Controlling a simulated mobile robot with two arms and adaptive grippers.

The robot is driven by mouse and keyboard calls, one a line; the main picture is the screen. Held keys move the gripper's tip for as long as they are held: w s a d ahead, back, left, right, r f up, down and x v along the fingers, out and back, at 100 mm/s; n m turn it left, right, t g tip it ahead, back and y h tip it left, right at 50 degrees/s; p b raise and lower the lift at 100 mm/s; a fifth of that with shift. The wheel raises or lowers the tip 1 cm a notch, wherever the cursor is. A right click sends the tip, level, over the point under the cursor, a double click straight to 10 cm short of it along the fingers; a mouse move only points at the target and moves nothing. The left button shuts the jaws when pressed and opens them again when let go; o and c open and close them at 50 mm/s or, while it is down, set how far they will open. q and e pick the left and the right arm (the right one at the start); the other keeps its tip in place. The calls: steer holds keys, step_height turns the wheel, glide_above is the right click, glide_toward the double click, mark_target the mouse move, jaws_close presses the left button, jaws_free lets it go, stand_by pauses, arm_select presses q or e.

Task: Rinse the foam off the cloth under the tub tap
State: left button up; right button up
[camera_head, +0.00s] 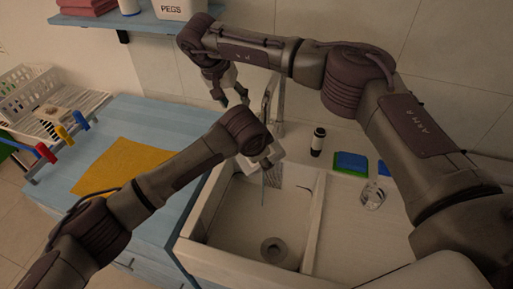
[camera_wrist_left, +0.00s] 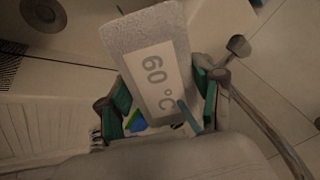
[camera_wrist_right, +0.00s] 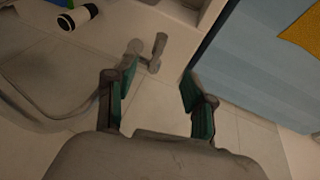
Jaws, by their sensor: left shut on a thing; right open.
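A grey, speckled cloth (camera_wrist_left: 128,27) with a white label reading 60 °C is between the fingers of my left gripper (camera_wrist_left: 165,105), which is shut on it. In the head view this gripper is above the tub (camera_head: 228,210), by its back wall, and my own arm partly hides it. No foam can be clearly made out on the cloth. The metal tap (camera_head: 277,100) stands behind the tub; it shows beside the cloth in the left wrist view (camera_wrist_left: 262,115). My right gripper (camera_head: 230,97) is open and empty, left of the tap in the head view. Its fingers point toward the tap (camera_wrist_right: 145,52).
An orange cloth (camera_head: 125,168) lies on the blue counter (camera_head: 165,117) at left. A shelf is above.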

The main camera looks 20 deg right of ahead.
arm_select(q)
steer(key=shift+s+d, duration=0.15)
steer(key=shift+d, duration=0.1)
arm_select(e)
steer(key=shift+r, duration=0.2)
steer(key=shift+a+r, duration=0.15)
steer(key=c, duration=0.5)
steer(key=shift+s+a+r+t+h, duration=0.1)
steer(key=shift+a+r+t+h, duration=0.25)
steer(key=shift+t, duration=0.25)
steer(key=shift+c, duration=1.1)
steer(key=shift+s+a+r+t+h, duration=0.4)
steer(key=shift+s+t+h, duration=0.1)
steer(key=shift+t, duration=0.4)
jaws_close()
arm_select(q)
steer(key=shift+a, duration=0.1)
arm_select(e)
steer(key=shift+t+h, duration=0.25)
steer(key=shift+t, duration=0.25)
steer(key=x, duration=0.3)
steer(key=s+f+x, duration=0.1)
steer(key=x, duration=0.3)
steer(key=s+x, duration=0.1)
steer(key=x, duration=0.3)
steer(key=shift+w+a+f, duration=0.1)
steer(key=shift+a+f, duration=0.05)
steer(key=shift+f, duration=0.95)
